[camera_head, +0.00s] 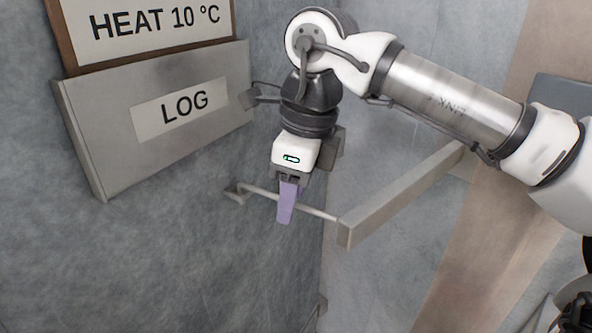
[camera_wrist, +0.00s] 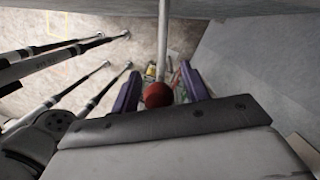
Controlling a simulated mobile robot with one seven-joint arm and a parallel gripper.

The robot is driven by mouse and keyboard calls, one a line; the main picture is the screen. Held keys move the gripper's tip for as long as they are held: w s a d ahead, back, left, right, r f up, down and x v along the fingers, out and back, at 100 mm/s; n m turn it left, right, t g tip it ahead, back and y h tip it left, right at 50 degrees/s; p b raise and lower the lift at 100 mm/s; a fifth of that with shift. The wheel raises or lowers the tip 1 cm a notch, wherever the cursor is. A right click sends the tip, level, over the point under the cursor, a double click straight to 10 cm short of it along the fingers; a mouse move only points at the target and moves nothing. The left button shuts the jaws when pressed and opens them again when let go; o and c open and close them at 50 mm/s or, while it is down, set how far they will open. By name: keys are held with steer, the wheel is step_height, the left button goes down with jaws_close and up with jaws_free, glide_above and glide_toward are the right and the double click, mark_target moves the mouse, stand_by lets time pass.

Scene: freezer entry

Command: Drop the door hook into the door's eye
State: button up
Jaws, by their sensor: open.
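The thin metal rod of the door hook (camera_head: 318,212) spans, in the head view, from a small grey bracket (camera_head: 237,191) on the wall to the near end of a long grey bar (camera_head: 395,197). Whether an end of it sits in the eye cannot be told. My gripper (camera_head: 285,219) points down at the rod, its purple fingers crossing it in the picture. In the wrist view my gripper (camera_wrist: 160,88) is open, with a finger on each side of a red ball (camera_wrist: 158,95). The rod (camera_wrist: 163,40) runs up from the ball in the picture. Contact with the fingers is unclear.
A grey box labelled LOG (camera_head: 160,112) juts from the wall left of my gripper, below a HEAT 10 °C sign (camera_head: 155,22). The grey bar extends back to the right, below my arm. The space below the rod looks clear.

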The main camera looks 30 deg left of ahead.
step_height(320, 180, up, 13)
steer(key=d+b, duration=0.1)
steer(key=d, duration=0.1)
steer(key=shift+w+r, duration=0.15)
steer(key=shift+w, duration=0.1)
stand_by(0.4)
